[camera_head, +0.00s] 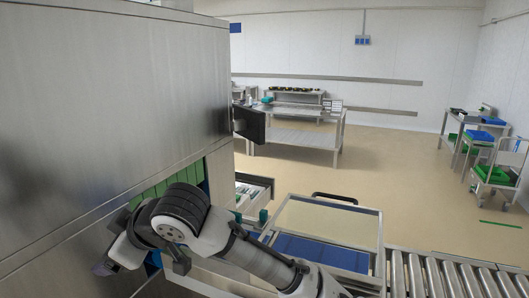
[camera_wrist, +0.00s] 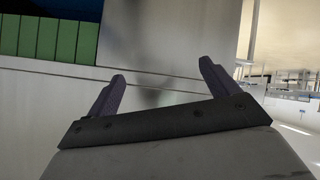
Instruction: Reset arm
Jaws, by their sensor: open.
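My gripper shows in the wrist view (camera_wrist: 157,92) with its two dark fingers wide apart and nothing between them. It faces a pale steel panel (camera_wrist: 170,55) of the machine. In the head view my arm reaches to the left, folded close to the large steel machine (camera_head: 110,90). The gripper end (camera_head: 104,266) is low at the left beside the machine's opening, and its fingers are mostly hidden there.
Green strips (camera_head: 172,180) line the machine's opening; they also show in the wrist view (camera_wrist: 40,38). A cart with a blue tray (camera_head: 320,252) stands right of my arm. A roller conveyor (camera_head: 450,272) runs at the lower right. Open floor (camera_head: 400,185) lies beyond.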

